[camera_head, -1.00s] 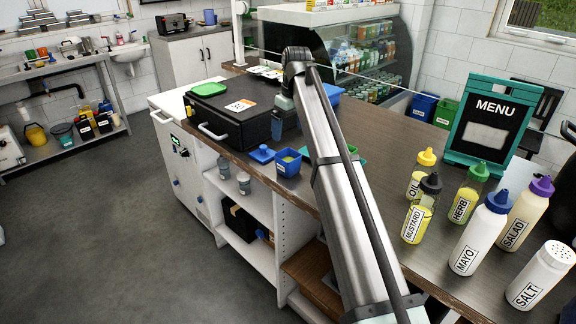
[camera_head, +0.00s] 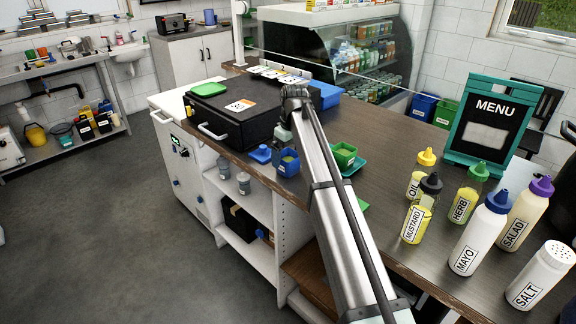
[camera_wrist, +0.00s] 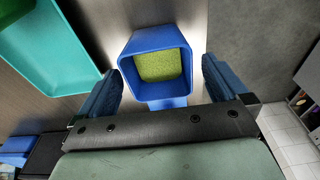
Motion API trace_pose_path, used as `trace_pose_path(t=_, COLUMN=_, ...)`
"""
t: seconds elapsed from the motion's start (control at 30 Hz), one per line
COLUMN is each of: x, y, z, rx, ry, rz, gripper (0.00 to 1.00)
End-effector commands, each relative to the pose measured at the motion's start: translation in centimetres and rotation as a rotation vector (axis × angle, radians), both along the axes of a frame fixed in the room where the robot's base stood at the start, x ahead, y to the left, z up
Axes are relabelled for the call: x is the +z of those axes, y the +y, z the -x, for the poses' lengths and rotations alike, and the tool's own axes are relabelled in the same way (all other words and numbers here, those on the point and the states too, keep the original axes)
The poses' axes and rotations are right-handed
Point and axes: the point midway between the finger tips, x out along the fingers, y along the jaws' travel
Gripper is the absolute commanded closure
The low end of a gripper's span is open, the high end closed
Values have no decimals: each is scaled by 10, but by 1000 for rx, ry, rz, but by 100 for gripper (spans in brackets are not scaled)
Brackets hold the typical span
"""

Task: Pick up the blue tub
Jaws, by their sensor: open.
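The blue tub (camera_head: 288,169) stands upright on the wooden counter near its front edge, with green contents inside. In the wrist view the blue tub (camera_wrist: 156,41) shows from above, between my two fingers. My gripper (camera_wrist: 163,88) is open, with one finger on each side of the tub. Nothing is clearly held, and I cannot tell whether the fingers touch the tub or how high they are above it. In the head view my gripper (camera_head: 282,131) is just above and behind the tub, partly hidden by my arm.
A green tub (camera_head: 344,158) and teal tray (camera_head: 358,167) stand to the right. Several sauce bottles stand at the right. The counter edge (camera_head: 243,166) is close in front.

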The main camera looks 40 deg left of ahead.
Motion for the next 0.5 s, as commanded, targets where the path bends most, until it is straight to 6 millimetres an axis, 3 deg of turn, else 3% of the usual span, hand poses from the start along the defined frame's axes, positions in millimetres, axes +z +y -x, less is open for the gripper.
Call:
trace_pose_path(t=0.2, x=-29, y=2, z=-1, rx=0, ry=1, rz=0, gripper=0)
trace_pose_path(t=0.5, x=-33, y=3, z=-1, rx=-1, ry=0, rz=0, gripper=2)
